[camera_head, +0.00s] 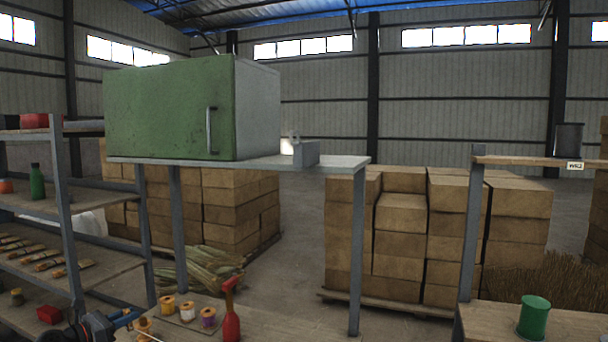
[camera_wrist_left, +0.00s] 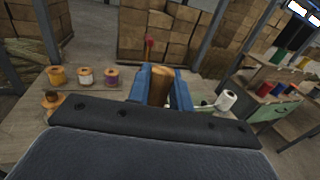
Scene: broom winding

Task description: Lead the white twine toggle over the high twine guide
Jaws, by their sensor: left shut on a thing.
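My left gripper (camera_head: 136,318) is low at the left in the head view, beside several twine spools. In the left wrist view its blue fingers (camera_wrist_left: 162,88) are shut on a tan wooden piece (camera_wrist_left: 160,90), which appears to be the white twine toggle. A thin pale line by the gripper in the head view may be twine. A white spool (camera_wrist_left: 229,98) shows right of the fingers. A grey block (camera_head: 305,153) with a pale piece beside it sits at the high shelf's right end; I cannot tell if it is the high twine guide. My right gripper is not in view.
A green cabinet (camera_head: 170,110) stands on the high shelf (camera_head: 340,161). A green can (camera_head: 533,317) is at right.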

